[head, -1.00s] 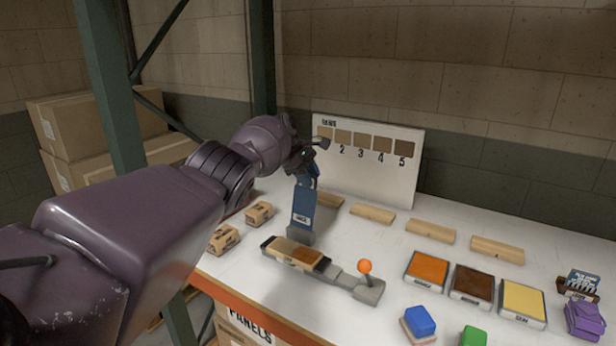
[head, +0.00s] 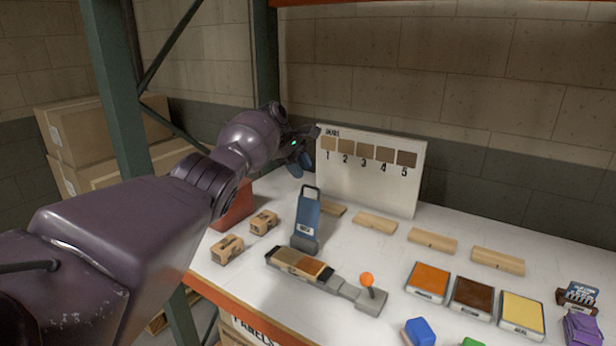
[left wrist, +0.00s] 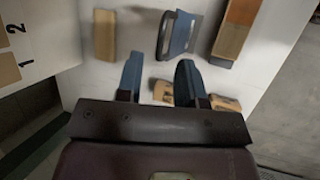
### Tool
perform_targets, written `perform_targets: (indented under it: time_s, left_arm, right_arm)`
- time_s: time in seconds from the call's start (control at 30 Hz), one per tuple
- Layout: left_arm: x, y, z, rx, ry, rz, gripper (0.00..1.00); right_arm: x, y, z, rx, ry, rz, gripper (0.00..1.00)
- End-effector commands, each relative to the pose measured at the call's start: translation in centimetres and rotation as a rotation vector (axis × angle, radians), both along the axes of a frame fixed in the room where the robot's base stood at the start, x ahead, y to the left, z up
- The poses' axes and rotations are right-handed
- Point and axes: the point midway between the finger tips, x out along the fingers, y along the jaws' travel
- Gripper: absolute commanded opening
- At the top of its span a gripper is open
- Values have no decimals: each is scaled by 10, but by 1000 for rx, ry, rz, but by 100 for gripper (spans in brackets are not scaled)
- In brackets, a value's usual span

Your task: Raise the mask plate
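The mask plate (head: 307,216) is a blue panel with a dark loop handle on top. It stands raised, nearly upright and slightly tilted, in a grey block at the left end of the tray fixture (head: 330,282). It also shows in the left wrist view (left wrist: 181,34). My left gripper (head: 302,160) is above and behind the plate, apart from its handle. Its two blue fingers (left wrist: 158,80) are spread with nothing between them. My right gripper is not in view.
Two small cartons (head: 227,250) sit left of the plate. A numbered board (head: 368,185) stands behind, with several wooden blocks (head: 432,240) before it. An orange-knobbed lever (head: 367,280) is at the fixture's right end. Colour pads (head: 473,293) lie further right.

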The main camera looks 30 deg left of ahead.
Motion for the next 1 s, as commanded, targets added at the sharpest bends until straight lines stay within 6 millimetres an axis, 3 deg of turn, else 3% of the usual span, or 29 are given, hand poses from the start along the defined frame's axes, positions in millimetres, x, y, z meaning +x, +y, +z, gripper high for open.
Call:
perform_targets:
  time_s: [0.3, 1.0]
  left_arm:
    - [-9, 11, 26, 1, 0, 0, 35]
    - [-9, 12, 28, 1, -1, 2, 35]
  right_arm:
    - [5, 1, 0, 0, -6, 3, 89]
    - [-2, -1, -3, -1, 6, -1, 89]
